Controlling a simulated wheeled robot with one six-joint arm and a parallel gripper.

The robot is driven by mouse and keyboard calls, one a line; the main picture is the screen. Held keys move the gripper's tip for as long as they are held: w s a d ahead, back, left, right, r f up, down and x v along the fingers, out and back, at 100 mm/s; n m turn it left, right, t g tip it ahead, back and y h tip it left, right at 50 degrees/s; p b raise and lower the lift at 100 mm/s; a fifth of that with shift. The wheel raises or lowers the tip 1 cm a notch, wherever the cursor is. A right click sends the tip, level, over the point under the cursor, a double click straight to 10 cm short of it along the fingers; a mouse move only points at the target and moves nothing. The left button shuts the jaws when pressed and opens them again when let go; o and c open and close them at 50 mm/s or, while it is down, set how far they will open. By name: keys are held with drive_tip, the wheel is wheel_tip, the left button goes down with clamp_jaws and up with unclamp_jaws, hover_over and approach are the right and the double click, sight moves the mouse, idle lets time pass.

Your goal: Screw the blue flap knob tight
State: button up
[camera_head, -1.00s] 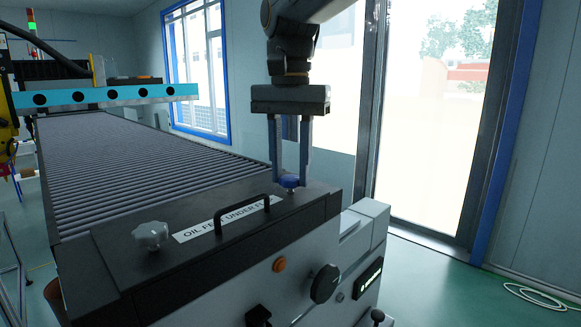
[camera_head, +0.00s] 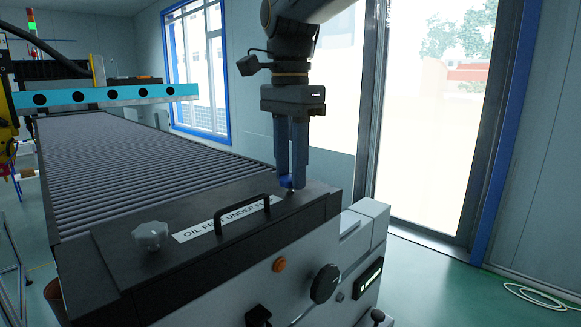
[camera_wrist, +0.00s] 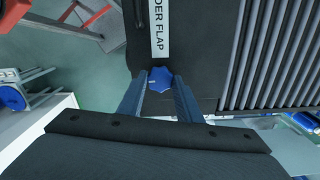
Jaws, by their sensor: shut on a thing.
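The blue flap knob (camera_head: 285,181) sits on the dark top panel (camera_head: 317,196) near its far right end. My gripper (camera_head: 291,184) points straight down over it, and its fingers hide part of the knob in the head view. In the wrist view the blue knob (camera_wrist: 160,78) lies between the two fingertips (camera_wrist: 161,76), one on each side. The gripper is shut on the knob. Whether the knob is fully seated on the panel cannot be told.
A black handle (camera_head: 241,207) and a white label (camera_head: 215,221) are on the panel near the knob. A grey-white knob (camera_head: 151,235) stands at the panel's left. A roller conveyor (camera_head: 130,160) extends behind. A black dial (camera_head: 325,283) and orange button (camera_head: 280,264) are on the front.

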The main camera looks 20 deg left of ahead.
sight(290, 177)
idle(0.3)
drive_tip(key=o, duration=1.1)
drive_tip(key=shift+c, duration=0.2)
drive_tip(key=shift+r, duration=0.1)
drive_tip(key=shift+r+b, duration=1.2)
drive_tip(key=shift+r, duration=2.65)
